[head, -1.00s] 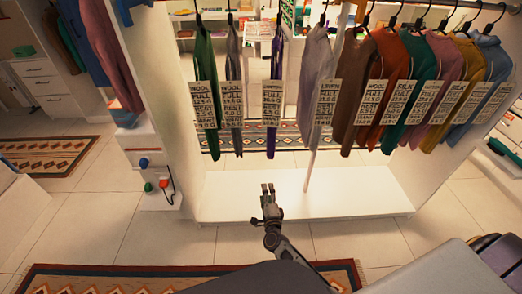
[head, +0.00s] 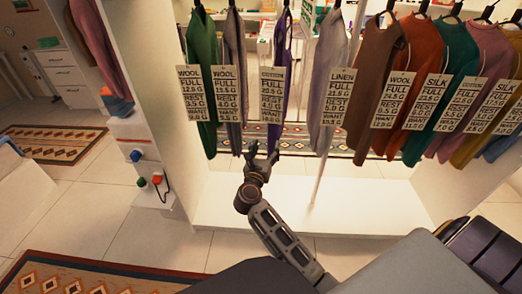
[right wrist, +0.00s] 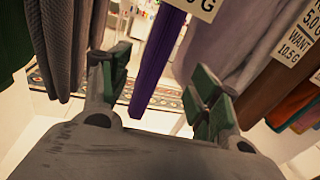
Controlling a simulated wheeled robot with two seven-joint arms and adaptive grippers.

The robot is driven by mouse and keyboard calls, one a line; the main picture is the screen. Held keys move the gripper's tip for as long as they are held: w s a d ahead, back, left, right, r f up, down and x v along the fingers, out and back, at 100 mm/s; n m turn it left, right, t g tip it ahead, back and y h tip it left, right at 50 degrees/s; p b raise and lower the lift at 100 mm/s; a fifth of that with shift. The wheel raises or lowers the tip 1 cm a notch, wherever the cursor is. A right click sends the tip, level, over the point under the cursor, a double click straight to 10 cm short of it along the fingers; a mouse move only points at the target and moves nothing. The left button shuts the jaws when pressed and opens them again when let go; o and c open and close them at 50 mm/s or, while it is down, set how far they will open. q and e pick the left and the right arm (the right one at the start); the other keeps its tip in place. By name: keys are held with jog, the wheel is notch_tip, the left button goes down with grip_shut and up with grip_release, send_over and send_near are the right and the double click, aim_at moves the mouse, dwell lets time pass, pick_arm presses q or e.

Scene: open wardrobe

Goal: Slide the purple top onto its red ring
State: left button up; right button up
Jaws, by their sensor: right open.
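The purple top (head: 286,58) hangs narrow and edge-on between a grey top and a pale lilac one, with a paper tag over its front. My right gripper (head: 263,152) is open and empty just below the purple top's lower end. In the right wrist view the purple top's lower end (right wrist: 155,65) hangs ahead, between the two spread fingers as seen, and no contact shows. I cannot pick out the red ring; the rail above is cut off in the head view. My left gripper is not in view.
A green top (head: 202,60) and a grey top (head: 234,60) hang to the left. The lilac top (head: 330,70), a brown top (head: 380,85) and several more hang to the right. The white wardrobe floor (head: 300,205) is bare below, with a thin pale pole rising from it.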

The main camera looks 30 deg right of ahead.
aim_at(271, 133)
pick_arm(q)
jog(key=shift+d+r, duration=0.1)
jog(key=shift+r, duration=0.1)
pick_arm(e)
jog(key=shift+w+r+m, duration=0.1)
jog(key=shift+r+m, duration=0.1)
jog(key=shift+m, duration=0.3)
jog(key=shift+w+d, duration=0.1)
jog(key=b+x, duration=0.1)
jog(key=x, duration=1)
jog(key=shift+w+d+f, duration=0.1)
jog(key=shift+x, duration=0.9)
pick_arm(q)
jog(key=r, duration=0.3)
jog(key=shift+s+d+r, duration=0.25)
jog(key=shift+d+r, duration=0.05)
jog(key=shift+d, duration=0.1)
pick_arm(e)
jog(key=shift+w+d, duration=0.15)
jog(key=shift+w, duration=0.05)
